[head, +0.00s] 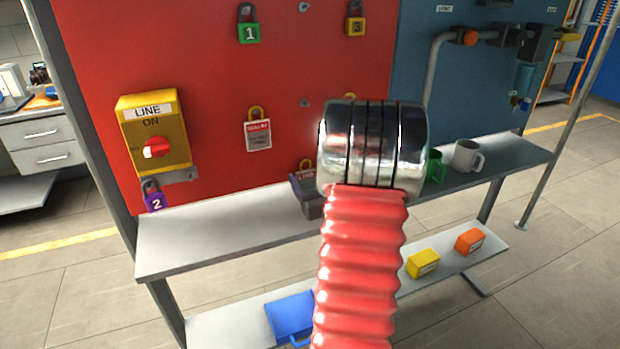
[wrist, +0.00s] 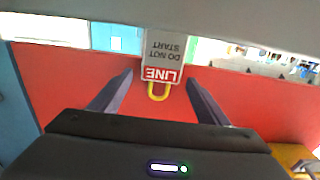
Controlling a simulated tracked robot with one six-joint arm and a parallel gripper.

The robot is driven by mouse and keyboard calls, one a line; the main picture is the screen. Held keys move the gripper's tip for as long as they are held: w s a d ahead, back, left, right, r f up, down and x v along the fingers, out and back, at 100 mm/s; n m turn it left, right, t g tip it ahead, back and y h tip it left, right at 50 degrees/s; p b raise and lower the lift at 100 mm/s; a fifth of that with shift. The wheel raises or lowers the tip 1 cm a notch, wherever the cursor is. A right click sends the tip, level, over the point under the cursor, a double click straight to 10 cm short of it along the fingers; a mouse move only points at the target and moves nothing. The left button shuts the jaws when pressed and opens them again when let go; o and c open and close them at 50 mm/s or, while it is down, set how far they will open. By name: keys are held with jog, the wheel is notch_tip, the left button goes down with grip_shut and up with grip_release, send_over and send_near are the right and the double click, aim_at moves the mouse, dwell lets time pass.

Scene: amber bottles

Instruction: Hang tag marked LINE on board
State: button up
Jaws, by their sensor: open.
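The LINE tag (wrist: 163,60) is in the wrist view, upside down in the picture. It is white with a red LINE band, the words DO NOT START and a yellow hook. My gripper (wrist: 160,78) is open, its two dark fingers on either side of the tag's hook end, not closed on it. The red board (head: 200,60) carries a yellow LINE switch box (head: 153,133), set to ON. A red and white tag (head: 259,135) hangs on the board.
Padlocks 1 (head: 249,32), 3 (head: 355,24) and 2 (head: 155,199) hang on the board or switch box. A grey shelf (head: 200,240) runs below, bare at left, with a green mug (head: 435,170) and grey mug (head: 467,157) at right.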

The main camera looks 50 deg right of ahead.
jog(key=v, duration=1.1)
jog(key=shift+s+a, duration=0.1)
jog(key=shift+s, duration=0.05)
dwell(0.4)
jog(key=w+a, duration=0.2)
jog(key=w+a+r+n+g+y, duration=0.1)
jog(key=w, duration=0.2)
jog(key=w+a+r+g, duration=0.1)
jog(key=w+a, duration=0.1)
jog(key=shift+w+a+n, duration=0.3)
jog(key=shift+w+n, duration=0.1)
jog(key=s+a+r+n+g+y, duration=0.1)
jog(key=a+r+g+y, duration=0.15)
jog(key=a, duration=1.05)
jog(key=a+r+n+g+y, duration=0.1)
jog(key=a+g+y, duration=0.2)
jog(key=a, duration=0.9)
jog(key=s+a+n+g+y, duration=0.2)
jog(key=s+a, duration=0.8)
jog(key=a, duration=0.2)
jog(key=shift+a+r+y, duration=0.15)
jog(key=shift+a+y, duration=0.15)
jog(key=shift+y, duration=0.05)
jog(key=shift+o, duration=0.5)
jog(key=shift+c, duration=0.5)
